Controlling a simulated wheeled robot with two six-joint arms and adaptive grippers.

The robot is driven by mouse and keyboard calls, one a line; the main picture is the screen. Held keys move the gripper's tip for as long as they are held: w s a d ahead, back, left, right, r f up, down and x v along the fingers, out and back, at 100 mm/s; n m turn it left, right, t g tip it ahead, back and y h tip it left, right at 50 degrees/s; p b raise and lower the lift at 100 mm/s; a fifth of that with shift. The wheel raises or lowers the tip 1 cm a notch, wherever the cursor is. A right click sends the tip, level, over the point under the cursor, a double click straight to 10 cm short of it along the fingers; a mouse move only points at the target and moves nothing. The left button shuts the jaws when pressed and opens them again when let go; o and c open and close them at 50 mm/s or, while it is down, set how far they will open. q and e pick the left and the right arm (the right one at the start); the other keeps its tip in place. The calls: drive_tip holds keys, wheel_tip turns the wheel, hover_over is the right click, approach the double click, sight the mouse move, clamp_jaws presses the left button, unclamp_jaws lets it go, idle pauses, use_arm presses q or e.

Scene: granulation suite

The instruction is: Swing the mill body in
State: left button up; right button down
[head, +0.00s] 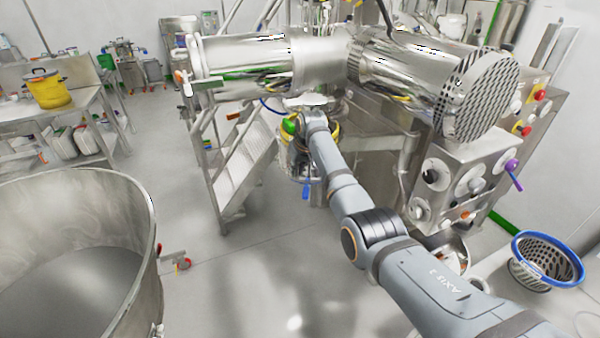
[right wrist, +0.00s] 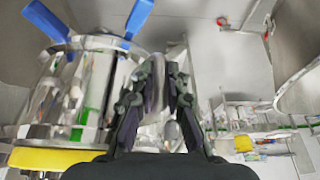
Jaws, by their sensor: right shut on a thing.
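What looks like the mill body is a shiny metal cylinder (head: 299,164) with a yellow ring and blue levers, low behind the wrist of my right arm in the head view. In the right wrist view the cylinder (right wrist: 88,90) fills the left side, with blue levers above and a yellow band below. My right gripper (right wrist: 165,80) is beside it, its dark fingers drawn close together on a pale part that they mostly hide; it seems to be a handle of the mill body. My left gripper is not in view.
A large horizontal steel cylinder assembly (head: 245,62) spans above. A control panel (head: 470,185) with knobs stands to the right. A step ladder (head: 240,165) is left of the mill, a big steel bowl (head: 145,235) at lower left, a blue-rimmed basket (head: 548,262) at right.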

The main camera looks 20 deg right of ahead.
drive_tip(key=shift+w+f, duration=0.1)
drive_tip(key=shift+w, duration=0.35)
drive_tip(key=c, duration=1.4)
unclamp_jaws()
drive_tip(key=shift+a, duration=0.1)
drive_tip(key=shift+o, duration=0.2)
drive_tip(key=v, duration=1.2)
drive_tip(key=shift+w, duration=0.15)
drive_tip(key=shift+c, duration=0.2)
